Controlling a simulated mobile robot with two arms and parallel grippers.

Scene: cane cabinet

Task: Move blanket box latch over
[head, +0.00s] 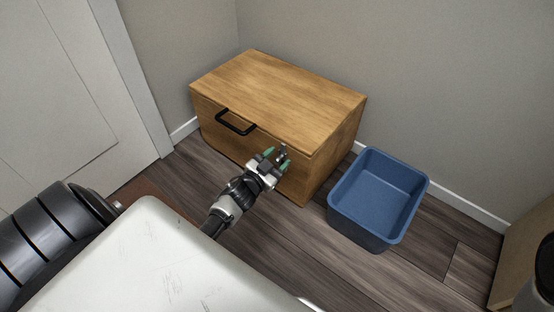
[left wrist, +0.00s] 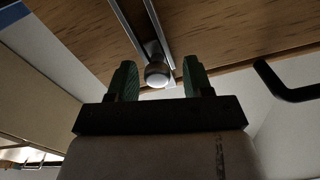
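The blanket box (head: 285,88) is a wooden chest against the wall with its lid down. Its latch (left wrist: 157,72) shows in the left wrist view as a round metal knob on a metal track (left wrist: 150,28) on the wood. In the head view the latch (head: 283,151) is small, on the box front right of the black handle (head: 236,122). My left gripper (head: 275,155) is at the box front. Its green fingertips (left wrist: 158,80) are apart, one on each side of the knob, with visible gaps; I cannot tell how deep the knob sits between them. My right gripper is not in view.
A blue open bin (head: 378,197) stands on the floor right of the box and looks empty. A white door (head: 62,85) is at the left. A wooden piece (head: 528,255) is at the right edge. Some dark wood floor (head: 290,245) in front is clear.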

